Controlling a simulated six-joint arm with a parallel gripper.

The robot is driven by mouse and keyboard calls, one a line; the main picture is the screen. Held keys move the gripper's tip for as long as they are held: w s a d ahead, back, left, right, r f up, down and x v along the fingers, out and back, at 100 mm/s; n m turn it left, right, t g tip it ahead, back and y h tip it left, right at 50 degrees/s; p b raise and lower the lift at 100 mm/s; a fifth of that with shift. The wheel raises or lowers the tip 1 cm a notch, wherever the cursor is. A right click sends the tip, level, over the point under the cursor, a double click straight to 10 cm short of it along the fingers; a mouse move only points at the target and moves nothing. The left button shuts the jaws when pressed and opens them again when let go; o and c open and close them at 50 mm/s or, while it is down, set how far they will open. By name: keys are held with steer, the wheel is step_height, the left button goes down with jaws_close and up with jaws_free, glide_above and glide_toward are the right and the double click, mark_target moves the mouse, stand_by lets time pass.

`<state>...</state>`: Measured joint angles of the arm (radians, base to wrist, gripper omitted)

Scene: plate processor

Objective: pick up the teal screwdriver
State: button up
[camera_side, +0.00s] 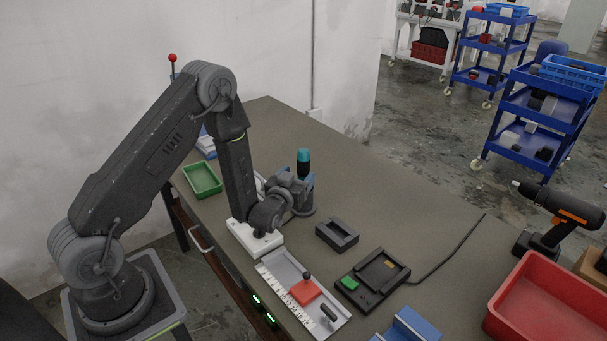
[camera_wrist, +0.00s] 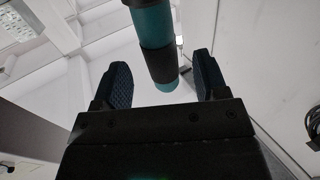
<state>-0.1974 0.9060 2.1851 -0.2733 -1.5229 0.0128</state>
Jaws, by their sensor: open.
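The teal screwdriver (camera_side: 303,160) shows a teal upper end and a dark section below it, standing upright beside my gripper (camera_side: 300,181) in the side view. In the wrist view, the teal and dark handle (camera_wrist: 155,28) comes down from the top edge between the two blue, textured finger pads of my gripper (camera_wrist: 162,75). The fingers are spread, with a visible gap on both sides of the handle. The lower part of the screwdriver is hidden behind my gripper and a dark round form in the side view.
A green tray (camera_side: 203,181) lies to the left. A black block (camera_side: 337,236), a black device with a green button (camera_side: 372,277), a fixture with a red block (camera_side: 304,291) and a red bin (camera_side: 548,305) lie nearer. The table top (camera_side: 400,190) behind is clear.

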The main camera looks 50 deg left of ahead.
mark_target(306, 165)
steer(key=x, duration=0.6)
steer(key=c, duration=1.1)
steer(key=shift+r, duration=0.1)
